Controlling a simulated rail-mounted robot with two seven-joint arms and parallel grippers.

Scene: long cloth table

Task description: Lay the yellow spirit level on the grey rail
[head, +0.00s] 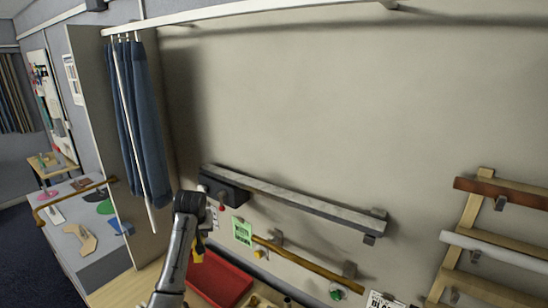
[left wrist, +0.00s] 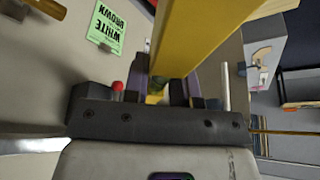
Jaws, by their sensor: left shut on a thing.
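The yellow spirit level (left wrist: 190,38) runs from between the fingers of my left gripper (left wrist: 168,88) up out of the left wrist view. My left gripper is shut on it. In the head view the level (head: 198,251) is a small yellow piece beside my left arm, mostly hidden by it. The grey rail (head: 300,203) is a long bar on brackets on the wall, sloping down to the right in the picture. My left gripper is left of and below the rail, with the level apart from it. My right gripper is not in view.
A dark box (head: 225,188) is at the rail's left end. Below the rail are a green sign (head: 242,232) and a wooden rod (head: 310,267). A red tray (head: 232,284) lies on the table. A blue curtain (head: 148,120) hangs at left; a wooden rack (head: 452,262) stands at right.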

